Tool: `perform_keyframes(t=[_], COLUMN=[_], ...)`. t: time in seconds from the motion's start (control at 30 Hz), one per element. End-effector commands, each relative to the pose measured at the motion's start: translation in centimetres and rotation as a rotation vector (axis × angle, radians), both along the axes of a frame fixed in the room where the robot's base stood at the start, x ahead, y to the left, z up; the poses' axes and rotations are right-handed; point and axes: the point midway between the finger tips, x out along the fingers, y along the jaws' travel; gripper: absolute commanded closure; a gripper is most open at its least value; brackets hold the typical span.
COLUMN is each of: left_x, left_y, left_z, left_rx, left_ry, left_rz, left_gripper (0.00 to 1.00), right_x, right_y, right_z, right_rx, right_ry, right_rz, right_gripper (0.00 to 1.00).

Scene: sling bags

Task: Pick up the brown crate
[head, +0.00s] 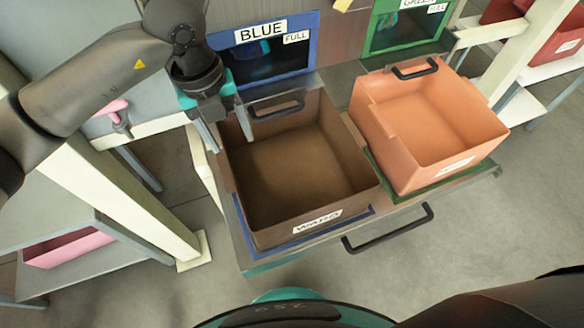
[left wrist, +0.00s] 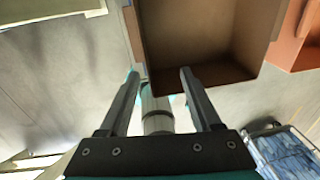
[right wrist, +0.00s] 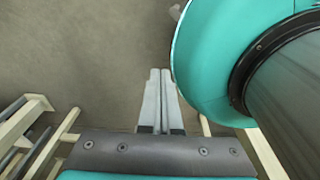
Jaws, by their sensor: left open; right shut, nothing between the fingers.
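The brown crate (head: 295,165) is an open, empty box with a white label on its front, standing on the left half of a tray. A dark handle shows at its back wall. It also shows in the left wrist view (left wrist: 195,75), beyond the fingertips. My left gripper (head: 232,140) is open at the crate's back left corner, its fingers pointing down; in the left wrist view the gap (left wrist: 158,70) looks empty. I cannot tell if a finger touches the wall. My right gripper (right wrist: 160,72) is shut and empty over bare floor, away from the crate.
An orange crate (head: 430,130) stands right of the brown one on the same tray (head: 400,217), which has a dark front handle. Blue-framed (head: 262,65) and green-framed (head: 408,25) openings are behind. A cream post (head: 130,195) stands at left. The floor in front is mostly clear.

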Motion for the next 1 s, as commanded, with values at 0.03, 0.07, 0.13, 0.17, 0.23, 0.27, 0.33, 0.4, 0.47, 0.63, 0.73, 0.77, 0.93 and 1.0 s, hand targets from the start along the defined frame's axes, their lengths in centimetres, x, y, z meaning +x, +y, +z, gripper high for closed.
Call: perform_keyframes(t=[0.03,0.07,0.13,0.17,0.23,0.27,0.33,0.4,0.47,0.63,0.73,0.77,0.93,1.0], left_x=[0.5,0.6,0.8,0.9,0.9,0.9,0.8,0.8,0.9,0.9,1.0,1.0,1.1,1.2], left_y=[1.1,1.7,2.4,2.6,2.8,2.8,2.8,2.8,2.8,2.7,2.7,2.7,3.0,3.3], left_z=[0.2,0.2,0.1,-0.2,-1.1,-1.7,-3.3,-4.9,-6.2,-8.8,-9.5,-9.6,-10.6,-11.5], left_rx=[0.048,0.072,0.106,0.114,0.122,0.121,0.121,0.12,0.118,0.115,0.116,0.116,0.116,0.117], left_ry=[-0.011,-0.016,-0.02,-0.021,-0.021,-0.02,-0.019,-0.019,-0.019,-0.021,-0.022,-0.023,-0.022,-0.02], left_rz=[0.02,0.029,0.043,0.046,0.05,0.05,0.049,0.047,0.048,0.047,0.046,0.046,0.047,0.047], left_gripper=[0.35,0.35,0.35,0.35,0.35,0.35,0.35,0.35,0.35,0.35,0.35,0.35,0.35,0.35], right_x=[-0.1,-0.1,-0.1,-0.2,-0.2,-0.2,-0.2,-0.1,0.0,1.1,2.1,2.3,2.5,2.6], right_y=[0.0,0.0,0.0,0.0,0.0,0.0,0.0,0.0,-0.1,-0.8,-1.4,-1.5,-1.8,-1.9], right_z=[0.0,0.0,-0.1,-0.1,-0.4,-0.5,-0.9,-1.2,-1.5,-2.0,-2.1,-2.0,-2.3,-2.6], right_rx=[0.001,0.001,0.001,0.001,0.0,0.0,0.001,0.0,0.0,-0.008,-0.015,-0.016,-0.021,-0.022], right_ry=[0.001,0.001,0.002,0.002,0.003,0.003,0.002,0.0,-0.003,-0.02,-0.035,-0.04,-0.044,-0.044], right_rz=[0.0,0.0,0.0,0.0,0.0,-0.001,-0.002,-0.003,-0.004,-0.006,-0.007,-0.007,-0.007,-0.007], right_gripper=[1.0,1.0,1.0,1.0,1.0,1.0,1.0,1.0,1.0,1.0,1.0,1.0,1.0,1.0])
